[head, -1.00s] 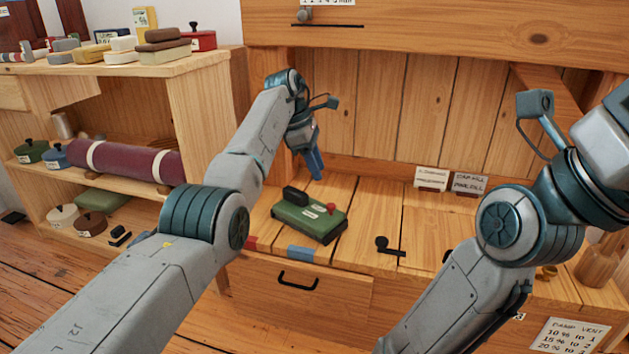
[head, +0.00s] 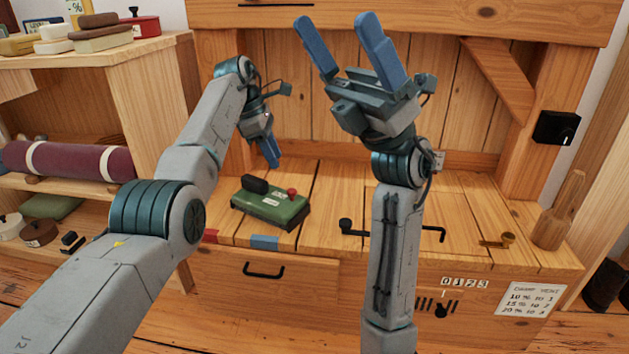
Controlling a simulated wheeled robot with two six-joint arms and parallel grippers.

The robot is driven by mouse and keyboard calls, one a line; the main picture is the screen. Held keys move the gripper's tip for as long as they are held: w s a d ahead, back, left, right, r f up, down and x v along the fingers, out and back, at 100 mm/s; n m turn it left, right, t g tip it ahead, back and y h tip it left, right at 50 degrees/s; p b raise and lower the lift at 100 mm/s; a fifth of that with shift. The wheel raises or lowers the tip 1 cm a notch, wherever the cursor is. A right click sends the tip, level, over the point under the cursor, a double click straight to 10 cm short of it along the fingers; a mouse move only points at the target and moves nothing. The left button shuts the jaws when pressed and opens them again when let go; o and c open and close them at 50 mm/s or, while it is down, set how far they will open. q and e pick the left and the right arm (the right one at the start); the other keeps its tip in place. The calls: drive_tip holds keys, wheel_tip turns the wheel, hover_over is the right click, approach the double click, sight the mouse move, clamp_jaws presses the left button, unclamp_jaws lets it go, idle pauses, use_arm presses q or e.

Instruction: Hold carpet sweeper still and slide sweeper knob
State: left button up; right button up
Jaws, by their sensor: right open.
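The carpet sweeper (head: 271,208) is a green box lying on the wooden bench top. It has a black block (head: 255,185) at its upper left and a small red knob (head: 292,192) on top at the right; I cannot tell which is the sliding one. My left gripper (head: 272,164) points down just behind the sweeper, apart from it as far as I can see. Its blue fingers overlap in this view, so its opening is unclear. My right gripper (head: 335,20) is raised above the bench, fingers pointing up, spread and empty.
A black handle (head: 347,226) and a brass piece (head: 497,240) lie to the right on the bench. A wooden peg-like block (head: 562,212) stands at the right end. A shelf with a maroon roll (head: 70,160) stands left. A drawer (head: 263,290) is below.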

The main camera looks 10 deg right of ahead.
drive_tip(key=w+a+f+m+t+h, duration=0.2)
drive_tip(key=w+f+m+t+h, duration=0.25)
drive_tip(key=w+f+t, duration=0.35)
drive_tip(key=w+a+f+m+t+h, duration=0.25)
drive_tip(key=w+f+t+h, duration=0.35)
drive_tip(key=w+f, duration=0.4)
drive_tip(key=m+h, duration=0.2)
drive_tip(key=h, duration=0.6)
approach(282, 205)
drive_tip(key=shift+w+d+f, duration=0.15)
drive_tip(key=shift+w+f, duration=0.35)
drive_tip(key=shift+w, duration=0.1)
drive_tip(key=shift+w+f, duration=0.15)
drive_tip(key=shift+f, duration=0.1)
drive_tip(key=shift+t, duration=0.3)
drive_tip(key=x, duration=1)
drive_tip(key=shift+a, duration=0.25)
drive_tip(key=shift+f, duration=0.1)
drive_tip(key=c, duration=1)
